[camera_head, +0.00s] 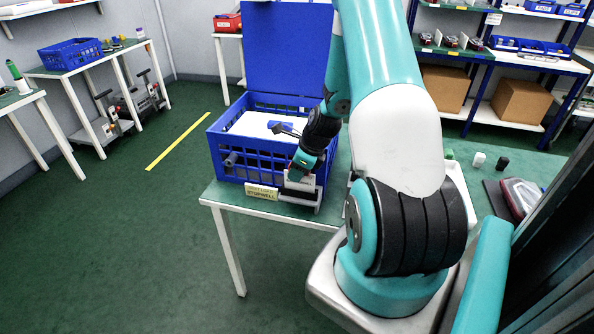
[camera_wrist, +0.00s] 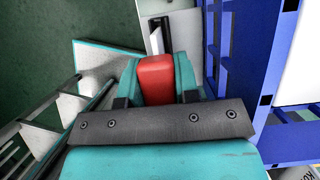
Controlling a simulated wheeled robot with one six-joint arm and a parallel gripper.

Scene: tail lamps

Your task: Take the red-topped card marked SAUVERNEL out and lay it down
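My gripper (camera_head: 299,166) points down at the front side of the blue crate, just over a grey-white holder (camera_head: 301,190). In the wrist view, its teal fingers (camera_wrist: 157,82) stand on both sides of a red block-like top (camera_wrist: 157,78), which fills the gap between them. I take this to be the red-topped card; a bit of red also shows at the fingertips in the head view. A pale, narrow slotted part lies beyond it in the wrist view (camera_wrist: 157,38). The name SAUVERNEL is not readable, and the card's lower part is hidden.
The blue crate (camera_head: 217,150) stands with its lid up on the green-topped table (camera_head: 226,196), close beside my gripper. A yellow label (camera_head: 261,192) sits left of the holder. A white tray (camera_head: 456,185) lies right of my arm. Open floor is on the left.

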